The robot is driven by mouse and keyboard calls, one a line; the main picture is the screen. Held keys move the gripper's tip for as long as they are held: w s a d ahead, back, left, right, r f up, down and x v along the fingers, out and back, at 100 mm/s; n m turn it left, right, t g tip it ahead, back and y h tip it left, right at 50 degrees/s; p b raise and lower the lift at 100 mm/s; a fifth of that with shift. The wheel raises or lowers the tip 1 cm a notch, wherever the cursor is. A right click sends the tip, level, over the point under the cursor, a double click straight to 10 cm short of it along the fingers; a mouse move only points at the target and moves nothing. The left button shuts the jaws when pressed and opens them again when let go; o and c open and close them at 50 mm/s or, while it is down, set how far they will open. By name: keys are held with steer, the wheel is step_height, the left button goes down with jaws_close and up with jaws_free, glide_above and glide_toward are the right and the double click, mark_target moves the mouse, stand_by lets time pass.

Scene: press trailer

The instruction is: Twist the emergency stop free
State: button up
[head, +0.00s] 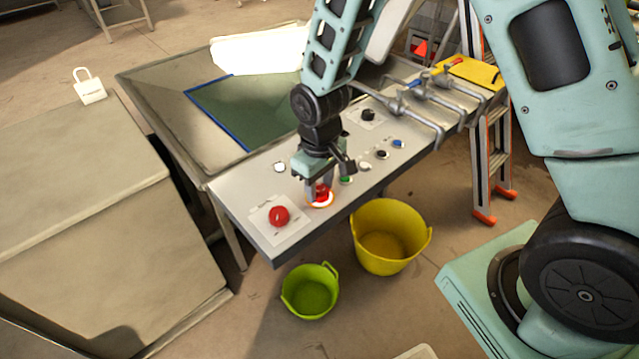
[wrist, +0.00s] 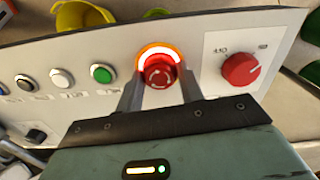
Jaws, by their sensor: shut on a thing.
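The emergency stop is a red mushroom button (wrist: 160,73) with white arrows on its top and a lit orange-white ring around its base. It sits on the grey control panel (head: 240,200), and it also shows in the head view (head: 321,193), partly covered by my fingers. My gripper (wrist: 160,90) points down at the panel and is shut on the red button, one finger on each side. A red rotary knob (head: 279,215) on a white plate sits beside it; the wrist view shows this knob (wrist: 240,70) to the right.
Green (wrist: 101,73), white (wrist: 61,78) and black (wrist: 26,83) buttons line the panel close to my gripper. A yellow bucket (head: 388,238) and a green bucket (head: 310,291) stand on the floor below the panel's front edge.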

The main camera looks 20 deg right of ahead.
mark_target(320, 187)
steer(key=m+p, duration=0.1)
steer(key=m, duration=0.2)
steer(key=shift+r+m, duration=0.1)
steer(key=shift+m, duration=0.2)
steer(key=shift+m+p, duration=0.55)
steer(key=shift+m, duration=0.95)
steer(key=o, duration=1)
step_height(320, 187, up, 17)
steer(key=shift+r+p, duration=0.15)
steer(key=shift+p, duration=0.2)
